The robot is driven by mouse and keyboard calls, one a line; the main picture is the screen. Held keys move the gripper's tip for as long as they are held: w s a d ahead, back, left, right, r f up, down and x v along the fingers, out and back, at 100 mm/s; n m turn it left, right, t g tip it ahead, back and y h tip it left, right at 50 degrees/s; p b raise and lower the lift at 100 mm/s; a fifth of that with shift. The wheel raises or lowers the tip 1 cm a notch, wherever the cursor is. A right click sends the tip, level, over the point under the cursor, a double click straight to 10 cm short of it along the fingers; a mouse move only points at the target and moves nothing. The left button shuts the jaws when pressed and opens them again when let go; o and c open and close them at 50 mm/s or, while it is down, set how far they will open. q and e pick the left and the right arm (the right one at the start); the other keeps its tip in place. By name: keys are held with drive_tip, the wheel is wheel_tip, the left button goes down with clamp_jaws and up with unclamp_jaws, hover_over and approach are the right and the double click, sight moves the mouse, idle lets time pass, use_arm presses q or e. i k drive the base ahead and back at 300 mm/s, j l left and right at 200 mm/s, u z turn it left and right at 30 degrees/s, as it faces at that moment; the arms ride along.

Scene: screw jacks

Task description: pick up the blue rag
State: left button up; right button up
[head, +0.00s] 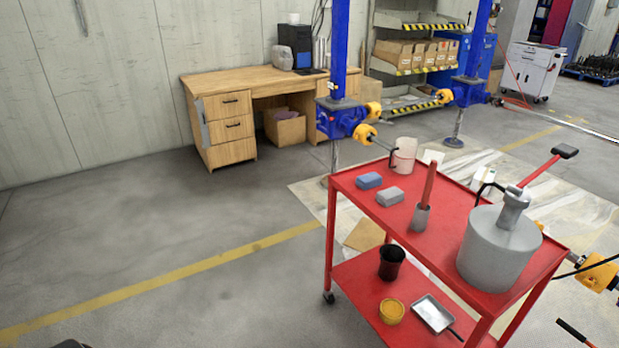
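A small folded blue rag (368,180) lies flat on the top shelf of the red cart (455,196), near its far left corner. A similar folded grey rag (390,197) lies just to its right and nearer, apart from it. Nothing covers the blue rag. Neither of my grippers can be made out in the head view. Only a dark sliver shows at the bottom left edge, too small to identify.
The cart top also holds a pale mug (404,155), a red-handled brush (423,200) and a large grey canister (497,250). A black cup (391,262) stands on the lower shelf. A blue lift post (339,60) rises behind. The floor left of the cart is clear.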

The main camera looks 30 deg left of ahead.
sight(366, 182)
drive_tip(key=u, duration=0.7)
drive_tip(key=i+j+z, duration=0.1)
drive_tip(key=i+j, duration=0.15)
